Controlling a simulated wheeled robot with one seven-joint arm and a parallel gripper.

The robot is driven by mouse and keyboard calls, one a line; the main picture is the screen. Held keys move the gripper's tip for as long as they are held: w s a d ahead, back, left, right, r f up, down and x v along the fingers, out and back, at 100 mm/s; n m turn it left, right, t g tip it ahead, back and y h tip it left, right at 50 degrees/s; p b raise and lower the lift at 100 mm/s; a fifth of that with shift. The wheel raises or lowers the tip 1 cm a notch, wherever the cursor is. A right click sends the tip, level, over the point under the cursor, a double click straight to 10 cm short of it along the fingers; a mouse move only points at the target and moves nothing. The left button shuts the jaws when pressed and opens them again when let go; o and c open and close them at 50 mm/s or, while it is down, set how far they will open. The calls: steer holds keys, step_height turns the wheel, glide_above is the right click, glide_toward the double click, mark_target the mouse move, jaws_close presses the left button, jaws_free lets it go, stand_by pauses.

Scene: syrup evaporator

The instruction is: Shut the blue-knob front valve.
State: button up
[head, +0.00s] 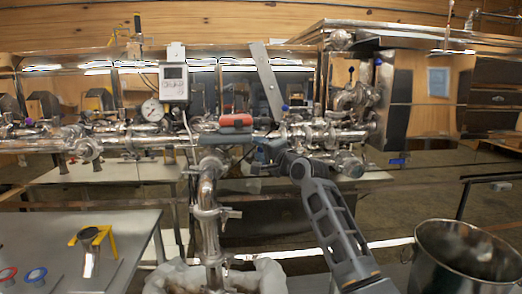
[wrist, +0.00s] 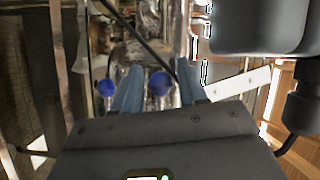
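In the wrist view, my gripper (wrist: 160,68) has its two blue-grey fingers apart, with nothing held between them. A round blue knob (wrist: 161,84) appears between the fingers, with a narrow gap to each side; how far beyond the tips it lies is unclear. A second blue knob (wrist: 106,88) shows just left of the left finger. In the head view, a blue knob (head: 285,107) tops the pipework near the middle, and another (head: 378,62) is higher at the right. There my arm reaches up from the lower right to the pipes, and the fingers are not clear.
A pressure gauge (head: 152,110) and a white controller box (head: 174,82) sit on the pipe run. A tilted metal bar (head: 268,80) rises beside them. A steel pot (head: 464,255) stands at lower right. A grey table (head: 130,235) at lower left holds a yellow-handled fitting (head: 96,240).

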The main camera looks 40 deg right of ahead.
jaws_close()
stand_by(0.3)
steer(key=shift+s+a+r+m+t+y+b, duration=0.1)
steer(key=shift+s+r+m+t+y+b, duration=0.15)
steer(key=shift+r+m+t+y+b, duration=0.25)
steer(key=shift+s+a+r+m+t+y+b, duration=0.1)
steer(key=shift+s+r+m+t+b, duration=0.1)
steer(key=shift+r+m+b, duration=0.35)
steer(key=s+d+r+m+t+h+b, duration=0.5)
steer(key=s+d+r+m+b, duration=0.3)
steer(key=m, duration=0.8)
steer(key=shift+s+d+r+t+b, duration=0.15)
steer(key=shift+s+r+t+b, duration=0.2)
steer(key=shift+t+b, duration=0.25)
steer(key=shift+o, duration=0.8)
jaws_free()
